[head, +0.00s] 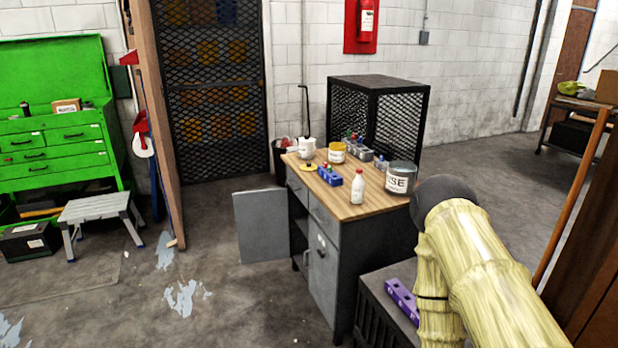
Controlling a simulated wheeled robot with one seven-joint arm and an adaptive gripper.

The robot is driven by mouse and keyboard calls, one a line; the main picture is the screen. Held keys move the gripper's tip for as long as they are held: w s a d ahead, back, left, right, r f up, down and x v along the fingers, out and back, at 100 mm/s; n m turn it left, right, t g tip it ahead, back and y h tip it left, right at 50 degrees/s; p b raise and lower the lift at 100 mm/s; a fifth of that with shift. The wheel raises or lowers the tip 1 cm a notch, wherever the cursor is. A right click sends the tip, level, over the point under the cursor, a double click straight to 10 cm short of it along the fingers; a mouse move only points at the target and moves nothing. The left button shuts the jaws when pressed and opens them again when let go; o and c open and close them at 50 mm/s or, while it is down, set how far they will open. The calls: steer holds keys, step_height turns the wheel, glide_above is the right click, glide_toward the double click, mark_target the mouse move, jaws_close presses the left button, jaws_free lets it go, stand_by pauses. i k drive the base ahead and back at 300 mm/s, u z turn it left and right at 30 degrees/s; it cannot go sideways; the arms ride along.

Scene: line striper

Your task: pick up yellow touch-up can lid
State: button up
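A small yellow can (337,156) with a pale label stands on the wooden top of the grey cabinet (325,204). A flat yellow disc (308,168), likely the can lid, lies near the left edge of that top, in front of a white pot-like container. A dark shape sits on or over the disc, too small to make out. My arm shows at the lower right, covered in a pale yellow sleeve. My gripper cannot be seen in the head view, and nothing of mine touches the can or the disc.
Also on the top are a blue block (330,175), a white bottle (358,187), a large grey can (400,177) and a white container (307,148). The cabinet door (262,225) hangs open to the left. A step stool (97,210) stands left; floor between is clear.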

mark_target(308, 166)
steer(key=u, duration=0.55)
steer(key=i, duration=1.5)
steer(key=z, duration=0.35)
